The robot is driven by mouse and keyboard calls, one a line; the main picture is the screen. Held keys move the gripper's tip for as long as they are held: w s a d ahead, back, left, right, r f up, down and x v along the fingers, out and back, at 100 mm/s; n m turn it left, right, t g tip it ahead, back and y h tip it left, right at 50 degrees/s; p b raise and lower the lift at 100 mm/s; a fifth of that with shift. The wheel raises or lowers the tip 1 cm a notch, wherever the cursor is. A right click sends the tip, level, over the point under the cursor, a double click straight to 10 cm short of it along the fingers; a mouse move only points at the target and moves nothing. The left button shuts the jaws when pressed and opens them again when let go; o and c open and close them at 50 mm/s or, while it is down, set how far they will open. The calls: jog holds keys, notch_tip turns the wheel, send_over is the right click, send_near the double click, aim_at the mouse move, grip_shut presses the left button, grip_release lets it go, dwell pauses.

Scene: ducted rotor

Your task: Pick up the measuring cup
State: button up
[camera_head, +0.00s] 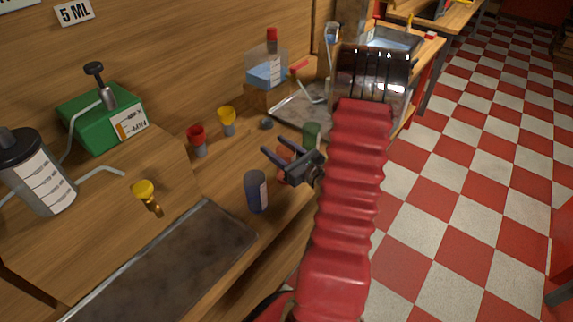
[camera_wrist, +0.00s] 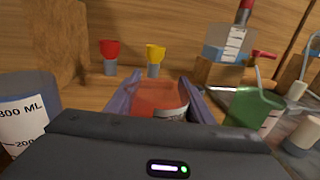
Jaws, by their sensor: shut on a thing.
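A red measuring cup (camera_wrist: 158,97) with a pale label low on its side sits between the two fingers of my gripper (camera_wrist: 160,80) in the wrist view. My gripper (camera_head: 273,146) is shut on it. In the head view the red cup (camera_head: 284,170) is partly hidden behind the fingers, over the wooden bench near its front edge. I cannot tell whether its base touches the bench. A blue measuring cup (camera_head: 256,191) stands close to its left, and it also shows in the wrist view (camera_wrist: 25,105). A green measuring cup (camera_wrist: 252,108) stands to the right.
A red funnel cup (camera_head: 197,140) and a yellow one (camera_head: 227,120) stand behind on the bench. A green box (camera_head: 100,120) and a black-topped bottle (camera_head: 38,175) are at the left. A metal tray (camera_head: 170,270) lies in front. A blue-filled flask (camera_head: 268,70) stands at the back.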

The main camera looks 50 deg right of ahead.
jog(key=c, duration=0.4)
jog(key=shift+r, duration=0.15)
jog(key=shift+r, duration=4.85)
